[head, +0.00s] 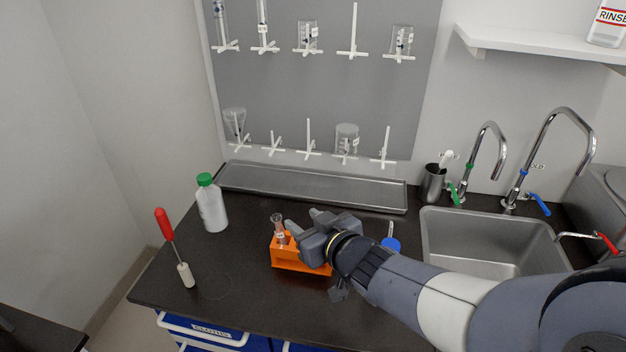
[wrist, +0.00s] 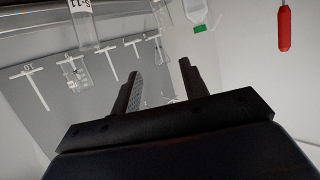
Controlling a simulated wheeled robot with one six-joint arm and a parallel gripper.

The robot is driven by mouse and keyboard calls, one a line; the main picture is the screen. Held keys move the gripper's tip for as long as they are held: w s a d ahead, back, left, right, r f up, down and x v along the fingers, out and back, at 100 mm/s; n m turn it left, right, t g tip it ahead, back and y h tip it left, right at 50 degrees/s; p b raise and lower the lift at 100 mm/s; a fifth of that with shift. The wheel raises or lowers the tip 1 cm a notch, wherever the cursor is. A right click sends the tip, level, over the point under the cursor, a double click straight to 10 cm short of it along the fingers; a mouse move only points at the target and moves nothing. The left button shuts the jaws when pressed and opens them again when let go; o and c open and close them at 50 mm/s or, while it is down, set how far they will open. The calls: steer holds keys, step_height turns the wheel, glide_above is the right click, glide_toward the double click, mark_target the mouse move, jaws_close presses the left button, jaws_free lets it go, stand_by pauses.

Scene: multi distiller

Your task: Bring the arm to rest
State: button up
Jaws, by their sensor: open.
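My arm reaches in from the right in the head view. My gripper (head: 302,224) is above the orange rack (head: 300,264) on the dark counter and hides part of it. In the wrist view my gripper (wrist: 158,78) has its two dark fingers apart with nothing held between them. A small glass vessel (head: 279,230) stands in the left part of the rack, just left of my gripper. Whether my gripper touches the rack or the glass I cannot tell.
Behind is a metal tray (head: 310,187) below a pegboard (head: 320,90) with glassware. A blue item (head: 391,243) is beside my arm. The sink (head: 480,240) and taps are to the right.

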steer(key=x, duration=1.2)
steer(key=shift+f+b, duration=0.3)
steer(key=shift+b, duration=0.1)
steer(key=shift+d+f+b, duration=0.1)
steer(key=shift+f+b, duration=0.25)
steer(key=shift+b, duration=0.1)
steer(key=shift+r, duration=0.1)
